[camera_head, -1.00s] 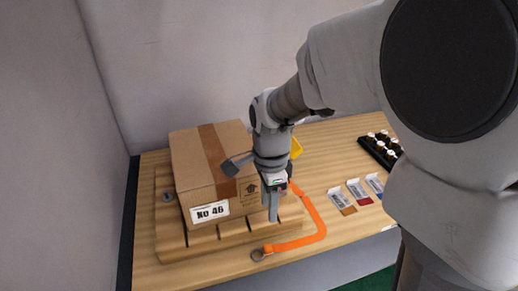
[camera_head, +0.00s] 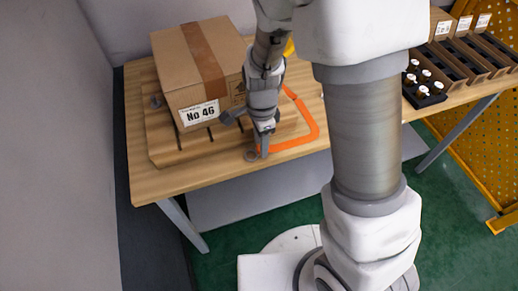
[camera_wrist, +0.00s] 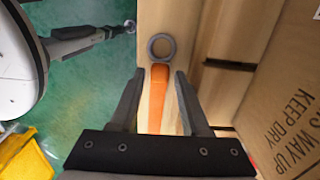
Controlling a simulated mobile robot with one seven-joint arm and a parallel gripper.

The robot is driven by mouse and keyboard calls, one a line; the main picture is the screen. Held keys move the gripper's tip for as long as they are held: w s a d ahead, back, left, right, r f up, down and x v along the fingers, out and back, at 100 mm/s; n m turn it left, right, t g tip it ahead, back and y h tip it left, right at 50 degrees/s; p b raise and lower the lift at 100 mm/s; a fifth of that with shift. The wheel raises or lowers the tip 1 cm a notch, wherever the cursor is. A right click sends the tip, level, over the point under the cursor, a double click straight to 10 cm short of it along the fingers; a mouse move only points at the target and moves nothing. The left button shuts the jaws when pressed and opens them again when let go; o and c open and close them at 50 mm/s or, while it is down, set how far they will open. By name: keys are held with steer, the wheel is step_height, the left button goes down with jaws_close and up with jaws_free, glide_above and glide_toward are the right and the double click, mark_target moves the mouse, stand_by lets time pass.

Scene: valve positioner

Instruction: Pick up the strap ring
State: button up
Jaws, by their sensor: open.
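The strap ring (camera_wrist: 161,47) is a grey metal ring at the end of an orange strap (camera_wrist: 158,98), lying on the wooden table near its front edge. In the head view the ring (camera_head: 252,156) is just left of my gripper's tips, and the orange strap (camera_head: 301,138) curves away to the right and back. My gripper (camera_wrist: 155,85) is open and empty in the wrist view, with the strap running between its two fingers and the ring ahead of the tips. In the head view my gripper (camera_head: 264,152) points down at the table edge.
A cardboard box (camera_head: 197,68) marked No 46 stands on a wooden pallet (camera_head: 160,137), close beside my gripper. A black tray of bottles (camera_head: 423,88) and cardboard bins (camera_head: 470,55) are at the right. The table's front edge (camera_head: 215,178) is close to the ring.

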steer(key=shift+f, duration=0.85)
jaws_close()
steer(key=shift+r, duration=0.15)
